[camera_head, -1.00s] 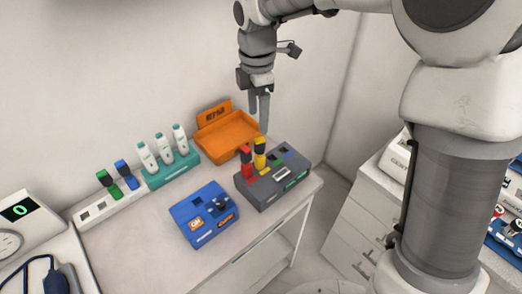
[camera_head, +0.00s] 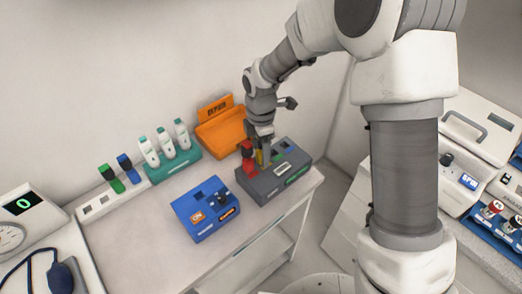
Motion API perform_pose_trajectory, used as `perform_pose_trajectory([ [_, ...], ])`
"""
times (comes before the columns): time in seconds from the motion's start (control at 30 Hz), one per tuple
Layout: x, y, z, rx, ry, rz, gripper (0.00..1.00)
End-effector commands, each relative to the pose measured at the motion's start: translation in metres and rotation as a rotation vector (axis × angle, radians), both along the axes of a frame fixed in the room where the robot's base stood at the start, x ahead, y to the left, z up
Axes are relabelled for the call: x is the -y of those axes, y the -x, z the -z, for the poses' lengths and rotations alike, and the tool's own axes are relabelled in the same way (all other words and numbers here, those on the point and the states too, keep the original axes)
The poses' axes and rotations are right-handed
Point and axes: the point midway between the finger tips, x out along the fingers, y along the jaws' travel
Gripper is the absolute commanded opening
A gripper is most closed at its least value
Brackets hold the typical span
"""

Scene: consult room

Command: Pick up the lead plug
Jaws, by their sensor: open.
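A red plug (camera_head: 248,165) with a dark top stands upright in a grey socket box (camera_head: 265,191) at the right end of the table. A yellow plug (camera_head: 259,158) stands just right of it, mostly hidden by my gripper. A green plug (camera_head: 115,184) and a blue plug (camera_head: 130,173) sit in a white strip (camera_head: 97,207) at the left. I cannot tell which plug the task calls the lead plug. My gripper (camera_head: 264,157) is open and points down, its fingers at the yellow plug. Contact is not visible.
A blue box (camera_head: 198,231) with labels stands in front. An orange tray (camera_head: 222,134) is behind the grey box, against the wall. A teal holder (camera_head: 172,167) with white bottles stands to its left. A gauge and display unit (camera_head: 28,222) is at far left. The table's front is clear.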

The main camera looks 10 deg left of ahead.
Motion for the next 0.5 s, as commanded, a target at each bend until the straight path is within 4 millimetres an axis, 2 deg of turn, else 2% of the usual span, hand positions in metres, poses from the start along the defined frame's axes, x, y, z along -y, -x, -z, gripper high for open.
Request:
perform_pose_trajectory([
  [0.1, 0.0001, 0.0003, 0.0083, -0.001, 0.000, 0.000, 0.74],
  [0.33, 0.0000, 0.0001, 0.0089, 0.000, 0.000, 0.000, 0.72],
  [0.5, 0.0000, 0.0002, 0.0088, 0.000, 0.000, 0.000, 0.41],
])
